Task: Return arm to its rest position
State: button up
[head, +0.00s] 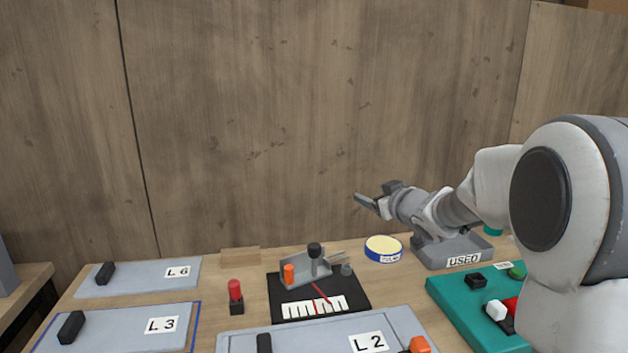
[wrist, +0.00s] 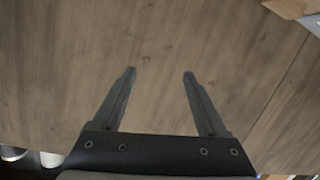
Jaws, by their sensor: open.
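My gripper (head: 366,201) is raised over the back right of the table in the head view, pointing left in front of the wooden wall. My arm reaches in from the right edge of the head view, bent at the elbow. The large near link hides part of the table's right side.
Below my gripper stand a round yellow-topped tin (head: 383,246) and a grey bin labelled USED (head: 440,257). A black mat (head: 352,290) holds a small fixture. Grey panels L6 (head: 140,278), L3 (head: 110,336) and L2 (head: 310,333) lie left and front. A green tray (head: 462,312) is right.

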jog(key=s+d+r+m+g+h+p, duration=0.2)
jog(key=s+r+m+h, duration=0.1)
jog(key=s, duration=0.7)
jog(key=s+d+r+m+g+h+p, duration=0.2)
jog(key=s+d+r+h, duration=0.1)
jog(key=s, duration=0.7)
jog(key=s+a+f+g+y+p, duration=0.1)
jog(key=s+a+f+g, duration=0.1)
jog(key=s, duration=0.8)
jog(key=s+a+f+g+y+p, duration=0.1)
jog(key=s+a+f+g, duration=0.1)
jog(key=s, duration=0.9)
jog(key=shift+a+f+m+g+p, duration=0.3)
jog(key=shift+a+f+m+g, duration=0.1)
jog(key=shift+f+g, duration=0.2)
